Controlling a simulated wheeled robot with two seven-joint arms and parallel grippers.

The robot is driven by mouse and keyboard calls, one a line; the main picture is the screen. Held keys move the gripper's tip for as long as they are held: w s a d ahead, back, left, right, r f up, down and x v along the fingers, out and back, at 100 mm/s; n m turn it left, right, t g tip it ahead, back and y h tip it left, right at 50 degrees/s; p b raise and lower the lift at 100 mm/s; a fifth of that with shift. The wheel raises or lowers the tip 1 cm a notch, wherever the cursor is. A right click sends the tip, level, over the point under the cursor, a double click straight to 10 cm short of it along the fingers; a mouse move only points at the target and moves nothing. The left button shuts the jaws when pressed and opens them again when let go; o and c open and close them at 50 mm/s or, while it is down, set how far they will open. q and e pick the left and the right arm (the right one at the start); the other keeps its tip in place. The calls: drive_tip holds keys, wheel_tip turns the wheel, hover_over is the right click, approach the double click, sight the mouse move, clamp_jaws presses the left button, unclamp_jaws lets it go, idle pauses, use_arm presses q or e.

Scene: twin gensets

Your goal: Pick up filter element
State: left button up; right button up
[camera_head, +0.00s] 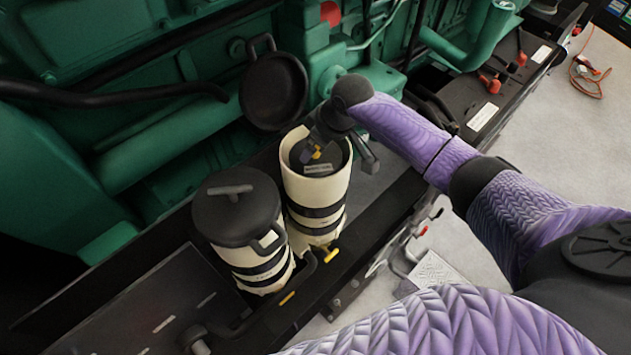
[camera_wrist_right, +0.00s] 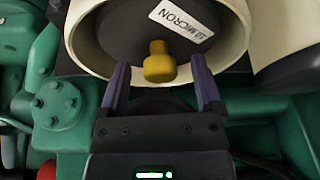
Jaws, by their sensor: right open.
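The filter element (camera_head: 318,168) is dark with a white label and sits inside the open cream canister (camera_head: 315,192). In the right wrist view the filter element (camera_wrist_right: 126,35) shows a label reading "MICRON" and a yellow knob (camera_wrist_right: 158,62) at its centre. My right gripper (camera_head: 316,150) is at the canister's mouth, over the element. In the wrist view my right gripper (camera_wrist_right: 160,75) is open, its two fingers apart on either side of the knob. I cannot tell whether either finger touches it. My left gripper is not in view.
A second canister (camera_head: 262,268) with a closed black lid (camera_head: 236,205) stands just left. The open canister's round black lid (camera_head: 273,90) is swung up behind it. Green engine parts (camera_head: 130,130) crowd the back. A black rail (camera_head: 345,270) runs in front. Grey floor (camera_head: 590,120) is at the right.

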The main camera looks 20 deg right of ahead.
clamp_jaws()
drive_tip(key=shift+r, duration=0.1)
idle(1.2)
